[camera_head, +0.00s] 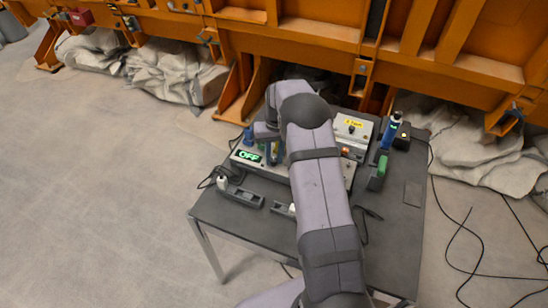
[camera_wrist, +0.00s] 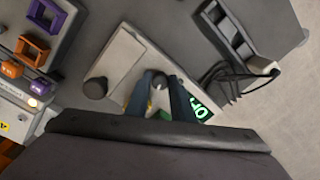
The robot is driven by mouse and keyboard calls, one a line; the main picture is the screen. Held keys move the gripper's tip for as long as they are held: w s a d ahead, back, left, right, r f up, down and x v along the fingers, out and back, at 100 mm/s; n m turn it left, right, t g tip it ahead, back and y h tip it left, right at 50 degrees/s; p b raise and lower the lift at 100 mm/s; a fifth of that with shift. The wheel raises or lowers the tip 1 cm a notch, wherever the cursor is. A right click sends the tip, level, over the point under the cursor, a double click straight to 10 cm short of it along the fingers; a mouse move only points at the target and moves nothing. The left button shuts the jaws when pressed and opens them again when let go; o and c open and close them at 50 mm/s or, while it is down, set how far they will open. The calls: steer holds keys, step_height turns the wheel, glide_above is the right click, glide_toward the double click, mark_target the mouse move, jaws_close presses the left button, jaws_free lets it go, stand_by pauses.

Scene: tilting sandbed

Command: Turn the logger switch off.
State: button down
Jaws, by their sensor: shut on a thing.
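The logger is a light panel (camera_wrist: 122,55) on the table; its display (camera_head: 248,155) shows green "OFF". The display also shows partly in the wrist view (camera_wrist: 201,110), cut by a finger. My gripper (camera_wrist: 160,82) is over the panel, its two blue-grey fingers closed around a small grey switch knob (camera_wrist: 160,80) beside the display. The lower part of the knob and its pointing direction are hidden. In the head view my arm covers much of the panel.
A grey box with a yellow label (camera_head: 354,124) stands behind the panel. A blue tool (camera_head: 390,131) and a green block (camera_head: 377,175) are at the right. A dark socket strip (camera_head: 240,195) with a white plug lies in front. Cables cross the floor at right.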

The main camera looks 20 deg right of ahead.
mark_target(275, 160)
steer(key=shift+n, duration=0.6)
steer(key=c, duration=1.5)
jaws_free()
steer(key=shift+c, duration=0.2)
steer(key=shift+d+r+b, duration=0.15)
steer(key=shift+r+b, duration=0.8)
steer(key=shift+r, duration=2.7)
steer(key=shift+r, duration=0.1)
